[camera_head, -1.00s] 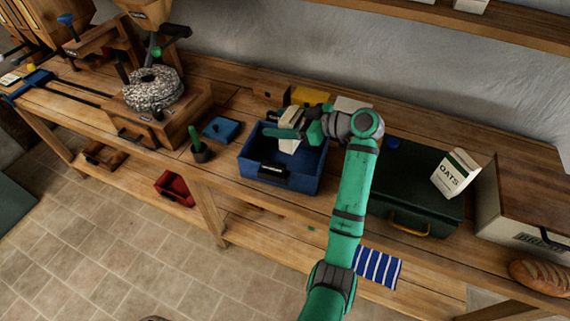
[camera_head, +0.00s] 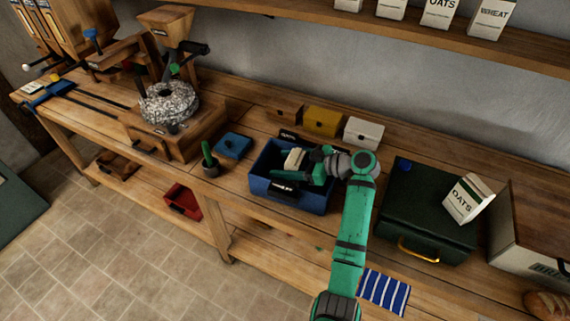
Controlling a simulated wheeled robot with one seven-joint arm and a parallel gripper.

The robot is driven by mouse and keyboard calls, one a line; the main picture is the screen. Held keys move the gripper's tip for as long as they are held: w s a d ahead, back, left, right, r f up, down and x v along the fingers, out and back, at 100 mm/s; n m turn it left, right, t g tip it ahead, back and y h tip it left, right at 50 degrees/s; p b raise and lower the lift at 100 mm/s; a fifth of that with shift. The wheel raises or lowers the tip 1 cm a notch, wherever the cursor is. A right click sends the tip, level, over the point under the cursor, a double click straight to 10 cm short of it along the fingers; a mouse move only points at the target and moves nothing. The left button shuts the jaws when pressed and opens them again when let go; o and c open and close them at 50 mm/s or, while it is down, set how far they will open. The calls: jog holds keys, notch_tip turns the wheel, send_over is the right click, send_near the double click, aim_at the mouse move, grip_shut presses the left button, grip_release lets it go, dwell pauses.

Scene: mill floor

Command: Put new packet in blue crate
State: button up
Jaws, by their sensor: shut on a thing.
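A blue crate (camera_head: 291,203) with a dark label stands on the workbench. My gripper (camera_head: 300,168) reaches into it from the right, with its green fingers shut on a pale packet (camera_head: 294,157). The packet is inside the crate's opening, near its left back part, and its lower part is hidden by the fingers and the crate wall. I cannot tell whether it touches the crate floor. No lettering shows on it.
A dark green box (camera_head: 428,210) with an oats packet (camera_head: 467,198) on top stands to the right. Yellow (camera_head: 322,121) and white (camera_head: 363,133) small boxes stand behind the crate. A grain mill (camera_head: 168,100) and blue block (camera_head: 233,145) are at left. A striped cloth (camera_head: 384,292) hangs in front.

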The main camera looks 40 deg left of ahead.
aim_at(303, 164)
jog(key=shift+f, duration=0.1)
jog(key=o, duration=1.4)
jog(key=shift+f, duration=0.1)
jog(key=shift+c, duration=0.2)
jog(key=shift+w+d+r, duration=0.15)
jog(key=shift+d+r, duration=0.1)
jog(key=shift+d, duration=0.1)
jog(key=v, duration=1)
jog(key=shift+d, duration=0.1)
jog(key=shift+d+r, duration=0.2)
jog(key=shift+d, duration=0.25)
jog(key=shift+w, duration=0.15)
